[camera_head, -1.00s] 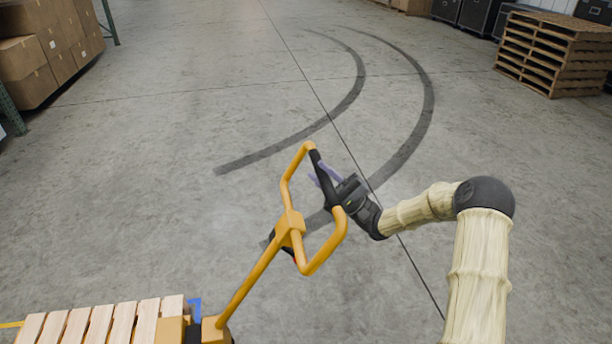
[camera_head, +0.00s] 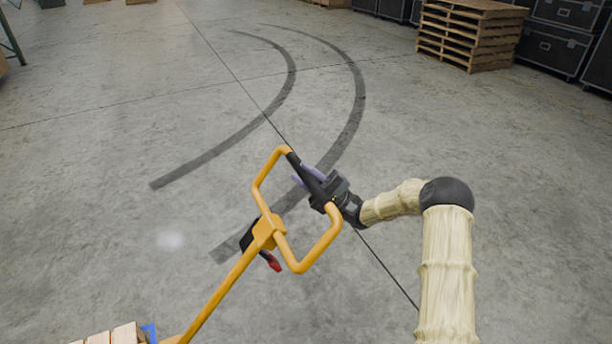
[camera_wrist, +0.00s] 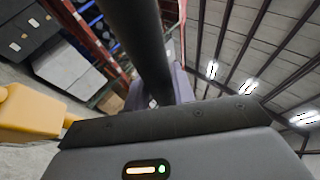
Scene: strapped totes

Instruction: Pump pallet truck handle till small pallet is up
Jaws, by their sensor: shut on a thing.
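The yellow pallet truck handle (camera_head: 224,285) rises from the lower left of the head view to a loop with a black grip bar (camera_head: 306,178). My gripper (camera_head: 312,182) is shut on that grip bar, near the middle of the loop's far side. In the wrist view the dark bar (camera_wrist: 140,45) runs up between the fingers, with a yellow part of the handle (camera_wrist: 30,115) at left. A red lever (camera_head: 270,262) sits below the loop.
The concrete floor around the handle is clear, with dark curved tyre marks (camera_head: 352,90). A stack of wooden pallets (camera_head: 470,35) and black cases (camera_head: 556,48) stand at the back right, well away from my arm.

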